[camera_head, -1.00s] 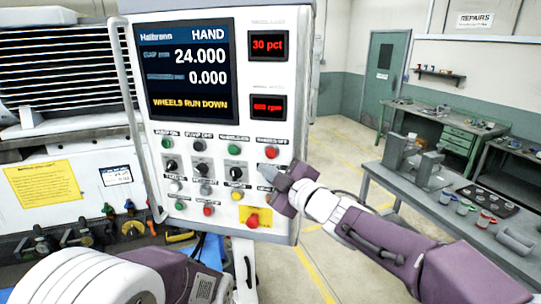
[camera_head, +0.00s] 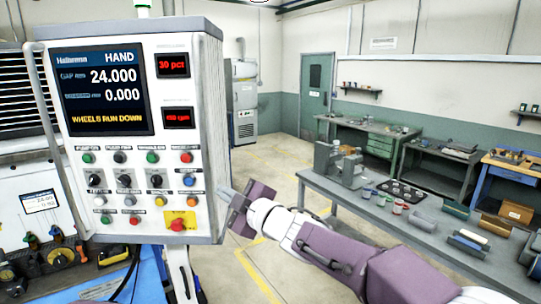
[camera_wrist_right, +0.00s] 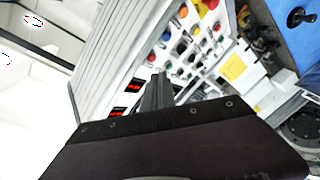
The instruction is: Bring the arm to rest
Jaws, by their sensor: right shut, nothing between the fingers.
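My right gripper (camera_head: 228,196) is shut and empty, just off the right edge of the control panel (camera_head: 206,130) in the head view. A gap of floor shows beside it. In the right wrist view its closed fingers (camera_wrist_right: 156,92) point toward the panel's buttons. The panel screen (camera_head: 99,87) reads HAND, 24.000, 0.000 and WHEELS RUN DOWN. Below it are several coloured buttons, black selector knobs and a red emergency button (camera_head: 178,224) on a yellow plate. My left gripper is not in view.
A grey bench (camera_head: 335,196) with metal blocks, cups and a dark tray stands to the right of my right arm. A green bench (camera_head: 345,135) and a blue bench (camera_head: 503,180) stand farther back. The floor (camera_head: 270,172) between panel and benches is clear.

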